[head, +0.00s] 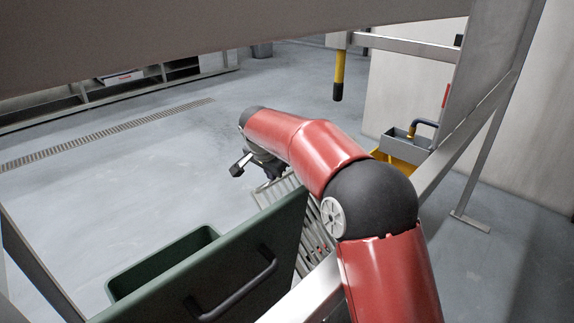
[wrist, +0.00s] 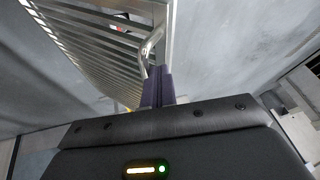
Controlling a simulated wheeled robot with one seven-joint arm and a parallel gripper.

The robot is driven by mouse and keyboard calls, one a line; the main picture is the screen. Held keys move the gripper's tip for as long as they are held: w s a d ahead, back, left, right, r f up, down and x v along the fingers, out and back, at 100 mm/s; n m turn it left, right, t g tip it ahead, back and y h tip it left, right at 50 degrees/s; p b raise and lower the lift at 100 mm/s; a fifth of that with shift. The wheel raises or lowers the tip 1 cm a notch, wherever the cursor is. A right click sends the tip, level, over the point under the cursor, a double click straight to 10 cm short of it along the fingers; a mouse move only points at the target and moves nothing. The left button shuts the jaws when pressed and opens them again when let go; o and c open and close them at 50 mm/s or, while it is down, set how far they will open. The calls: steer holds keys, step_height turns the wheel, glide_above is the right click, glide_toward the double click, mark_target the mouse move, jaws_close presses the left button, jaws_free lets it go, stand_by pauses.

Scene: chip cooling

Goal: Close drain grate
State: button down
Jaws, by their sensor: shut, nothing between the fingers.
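The drain grate, a metal panel of parallel slats, is partly visible in the head view (head: 283,192), behind my red arm and beside the green bin. In the wrist view the grate (wrist: 95,48) fills the upper left, with a bent metal bar like a handle (wrist: 148,45) at its edge. My gripper (wrist: 158,72) is shut and empty, its dark fingertips close to the lower end of that bar. I cannot tell whether they touch it. In the head view my arm hides the fingertips and much of the grate.
A green bin (head: 130,283) with a raised dark-green panel and black handle (head: 235,287) stands at the lower front. Metal frame bars (head: 465,150) run on the right. A yellow-and-black post (head: 339,75) hangs behind. The floor at left is open, with a slotted strip (head: 100,135).

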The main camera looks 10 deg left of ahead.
steer(key=shift+w+a+f, duration=0.6)
steer(key=shift+a+f, duration=0.2)
